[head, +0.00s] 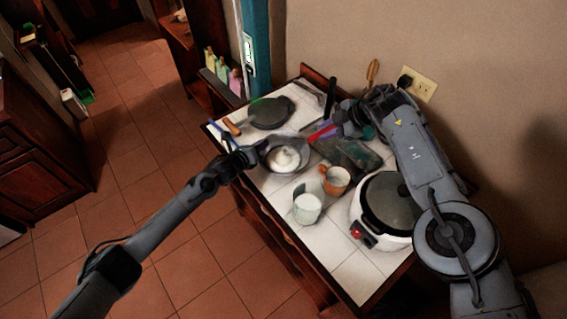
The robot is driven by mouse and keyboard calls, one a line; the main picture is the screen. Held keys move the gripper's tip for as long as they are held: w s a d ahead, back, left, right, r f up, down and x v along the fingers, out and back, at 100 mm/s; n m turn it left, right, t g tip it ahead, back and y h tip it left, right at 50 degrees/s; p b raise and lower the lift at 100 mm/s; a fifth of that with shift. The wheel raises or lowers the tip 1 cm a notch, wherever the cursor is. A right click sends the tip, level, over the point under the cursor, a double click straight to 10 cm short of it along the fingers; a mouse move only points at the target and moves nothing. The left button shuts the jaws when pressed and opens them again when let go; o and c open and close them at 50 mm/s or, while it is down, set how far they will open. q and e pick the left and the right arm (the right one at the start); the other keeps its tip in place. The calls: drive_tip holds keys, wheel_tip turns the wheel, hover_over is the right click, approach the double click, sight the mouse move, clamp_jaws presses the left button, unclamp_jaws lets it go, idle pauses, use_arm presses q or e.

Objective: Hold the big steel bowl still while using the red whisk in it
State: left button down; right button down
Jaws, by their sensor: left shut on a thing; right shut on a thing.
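The big steel bowl (303,148) stands on the white-tiled counter with a white mass in it. My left gripper (251,154) is at the bowl's left rim and is shut on it; the fingertips are small and dark here. My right gripper (340,123) is up and to the right of the bowl, shut on the red whisk (321,133). The whisk's red part slants down-left towards the bowl's upper right rim. I cannot make out the whisk's wires, or whether they touch the bowl's contents.
An orange mug (335,181), a white cup (307,207) and a white cooker (372,225) with a dark lid stand on the near side. A dark pan (270,112) lies behind the bowl. A dark greenish block (347,156) lies right of it. The counter's near corner is clear.

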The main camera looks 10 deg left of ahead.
drive_tip(key=shift+d, duration=0.2)
drive_tip(key=shift+a, duration=0.1)
drive_tip(key=shift+s+a, duration=0.15)
drive_tip(key=shift+a, duration=1.1)
drive_tip(key=shift+s, duration=0.15)
drive_tip(key=s, duration=0.3)
idle(0.5)
